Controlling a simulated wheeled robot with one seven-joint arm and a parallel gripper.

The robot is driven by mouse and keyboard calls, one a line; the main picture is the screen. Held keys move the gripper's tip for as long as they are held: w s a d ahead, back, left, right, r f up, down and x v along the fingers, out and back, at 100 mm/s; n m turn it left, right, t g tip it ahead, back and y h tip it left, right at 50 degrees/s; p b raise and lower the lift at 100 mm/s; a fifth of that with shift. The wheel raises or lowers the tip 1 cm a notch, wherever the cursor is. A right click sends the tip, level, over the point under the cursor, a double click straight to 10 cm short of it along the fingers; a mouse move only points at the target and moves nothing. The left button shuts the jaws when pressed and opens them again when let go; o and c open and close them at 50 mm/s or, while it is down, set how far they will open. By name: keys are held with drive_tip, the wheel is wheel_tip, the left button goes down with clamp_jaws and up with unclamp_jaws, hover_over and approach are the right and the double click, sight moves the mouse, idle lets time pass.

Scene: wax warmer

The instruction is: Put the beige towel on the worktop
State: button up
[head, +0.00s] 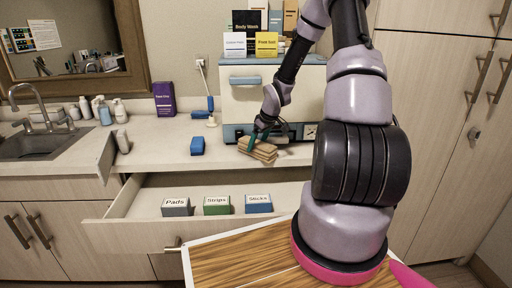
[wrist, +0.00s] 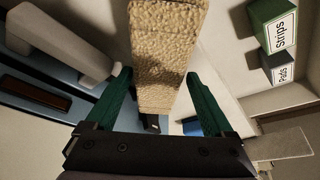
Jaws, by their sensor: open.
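The beige towel (head: 259,151) is a folded, layered stack. In the head view it appears to lie on the worktop (head: 168,150), close to the front edge, in front of the wax warmer; its exact contact is too small to tell. My gripper (head: 254,139) is just above and at the towel, with green fingers pointing down. In the wrist view the towel (wrist: 166,50) extends between the two open fingers of my gripper (wrist: 158,78), with gaps visible at both sides. The towel's far underside is hidden.
An open drawer (head: 140,205) below the worktop holds boxes labelled Pads (head: 176,207), Strips (head: 217,205) and Sticks (head: 258,204). The warmer (head: 243,100) stands behind the towel. A blue block (head: 197,146) lies to its left.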

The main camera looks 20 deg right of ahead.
drive_tip(key=v, duration=1)
drive_tip(key=shift+s, duration=0.1)
drive_tip(key=s+a+r+m+h, duration=0.2)
drive_tip(key=s+r, duration=0.3)
drive_tip(key=r, duration=0.4)
drive_tip(key=s+a+r+m+h, duration=0.1)
drive_tip(key=s+a+r+m, duration=0.15)
drive_tip(key=s+r, duration=0.45)
drive_tip(key=s+a+r+m+t+y, duration=0.1)
drive_tip(key=s+a+r+m, duration=0.1)
drive_tip(key=s+r, duration=0.3)
drive_tip(key=s+a+r+m+t+y, duration=0.2)
drive_tip(key=s+r, duration=0.4)
drive_tip(key=s, duration=0.3)
drive_tip(key=shift+s+a+r+m, duration=0.35)
drive_tip(key=shift+a+m, duration=0.4)
drive_tip(key=shift+a, duration=0.15)
